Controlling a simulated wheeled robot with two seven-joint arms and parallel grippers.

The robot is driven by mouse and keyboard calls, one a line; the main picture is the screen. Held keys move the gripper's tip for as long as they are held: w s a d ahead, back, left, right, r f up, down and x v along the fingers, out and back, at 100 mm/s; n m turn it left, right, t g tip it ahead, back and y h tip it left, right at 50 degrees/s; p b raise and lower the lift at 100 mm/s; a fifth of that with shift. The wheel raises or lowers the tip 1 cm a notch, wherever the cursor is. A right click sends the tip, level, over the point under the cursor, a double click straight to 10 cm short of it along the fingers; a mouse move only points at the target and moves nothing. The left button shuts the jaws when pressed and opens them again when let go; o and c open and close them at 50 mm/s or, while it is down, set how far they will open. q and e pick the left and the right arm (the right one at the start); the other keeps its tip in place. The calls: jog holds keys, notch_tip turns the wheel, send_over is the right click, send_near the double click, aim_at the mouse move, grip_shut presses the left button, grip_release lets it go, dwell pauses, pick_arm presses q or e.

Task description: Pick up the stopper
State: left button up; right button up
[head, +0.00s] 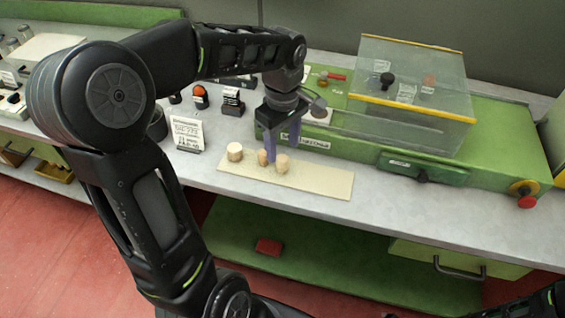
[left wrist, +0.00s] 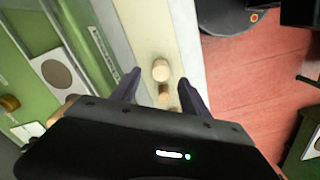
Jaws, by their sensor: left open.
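Three pale cork stoppers stand on a cream board (head: 325,184) on the bench: a left one (head: 235,152), a middle one (head: 263,158) and a right one (head: 282,164). My left gripper (head: 279,156) points down over the board, its purple fingers close to the middle and right stoppers. In the left wrist view the fingers (left wrist: 160,77) are apart, with a stopper (left wrist: 160,70) showing between the tips and another (left wrist: 165,95) nearer the palm. No stopper is visibly gripped.
A green machine (head: 470,170) with a clear cover (head: 410,75) stands behind and right of the board. A white label card (head: 187,134) and small dark-based items stand to the left. The grey bench top (head: 420,215) is clear right of the board.

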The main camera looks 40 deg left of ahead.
aim_at(282, 158)
pick_arm(q)
notch_tip(282, 158, down, 5)
jog(key=shift+f+p, duration=0.1)
jog(key=shift+p, duration=0.45)
jog(key=shift+c, duration=0.2)
grip_shut()
dwell(0.5)
